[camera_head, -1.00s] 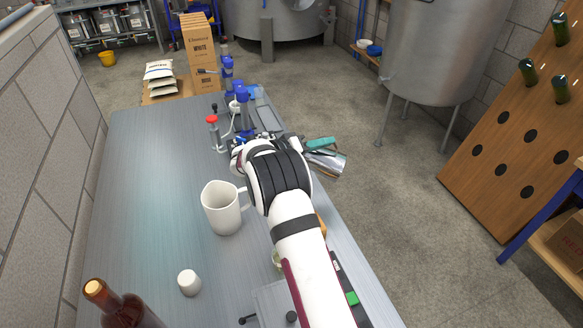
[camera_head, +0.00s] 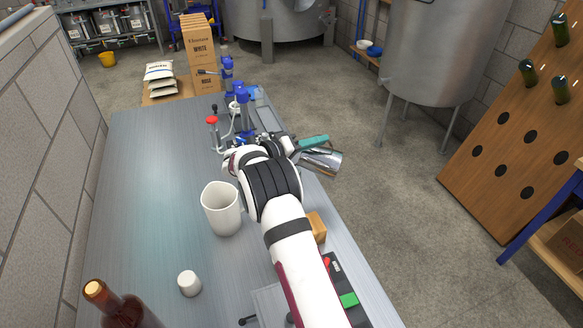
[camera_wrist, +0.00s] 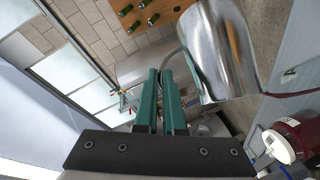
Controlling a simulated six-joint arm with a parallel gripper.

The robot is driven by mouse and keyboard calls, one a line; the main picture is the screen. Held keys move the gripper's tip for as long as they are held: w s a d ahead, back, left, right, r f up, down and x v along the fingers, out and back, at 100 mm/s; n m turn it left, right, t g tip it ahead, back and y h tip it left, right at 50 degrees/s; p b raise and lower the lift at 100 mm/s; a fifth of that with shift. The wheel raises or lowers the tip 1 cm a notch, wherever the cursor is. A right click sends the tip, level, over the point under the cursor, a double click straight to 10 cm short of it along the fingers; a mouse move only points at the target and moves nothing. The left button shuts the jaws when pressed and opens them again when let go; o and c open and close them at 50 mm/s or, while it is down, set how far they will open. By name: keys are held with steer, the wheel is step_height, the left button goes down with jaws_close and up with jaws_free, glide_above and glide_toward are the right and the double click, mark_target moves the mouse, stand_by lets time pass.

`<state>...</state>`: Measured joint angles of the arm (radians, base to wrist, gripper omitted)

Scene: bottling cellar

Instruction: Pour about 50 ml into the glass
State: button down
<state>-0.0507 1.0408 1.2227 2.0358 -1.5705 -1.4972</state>
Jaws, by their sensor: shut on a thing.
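My gripper (camera_head: 314,141) has teal fingers, close together in the wrist view (camera_wrist: 160,95). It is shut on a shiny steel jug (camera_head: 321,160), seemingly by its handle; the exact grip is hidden. The jug is tipped well over, beyond the bench's right edge in the head view. It is large at the upper right of the wrist view (camera_wrist: 222,50). I cannot see any liquid in it or coming from it. I cannot make out the glass now; my arm hides part of the bench.
On the steel bench (camera_head: 150,170) stand a white pitcher (camera_head: 221,210), a small white cup (camera_head: 189,283) and a brown bottle (camera_head: 125,308). A wooden block (camera_head: 317,228) is beside my arm. Blue-topped fittings (camera_head: 245,100) stand behind. The bench's left side is mostly clear.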

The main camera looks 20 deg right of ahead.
mark_target(336, 164)
steer(key=shift+w+a+r+n+h+b, duration=0.4)
steer(key=shift+a+n+b, duration=0.1)
steer(key=shift+a+n, duration=0.1)
stand_by(2.1)
steer(key=s+d+f+m+y, duration=0.1)
steer(key=d, duration=0.1)
steer(key=s+d+f+m+y, duration=0.1)
steer(key=s, duration=0.1)
steer(key=shift+s+d+f+m+y, duration=0.1)
steer(key=shift+d+m+y, duration=0.2)
steer(key=shift+d+y, duration=0.1)
steer(key=shift+s+d+f, duration=0.15)
steer(key=shift+d+f, duration=0.05)
steer(key=shift+s+d+f+m+y, duration=0.25)
steer(key=shift+d+f+m+y, duration=0.05)
steer(key=shift+f+m+y, duration=0.35)
stand_by(0.6)
steer(key=shift+s+d+f+y, duration=0.2)
steer(key=shift+d+f+y, duration=0.05)
steer(key=shift+f+y, duration=0.1)
steer(key=s+d+f+m+t+y+p, duration=0.3)
steer(key=s+d+f+m+y, duration=0.1)
steer(key=f, duration=0.5)
steer(key=shift+d+m+t+y, duration=0.4)
steer(key=shift+d+y, duration=0.7)
steer(key=shift+d, duration=0.65)
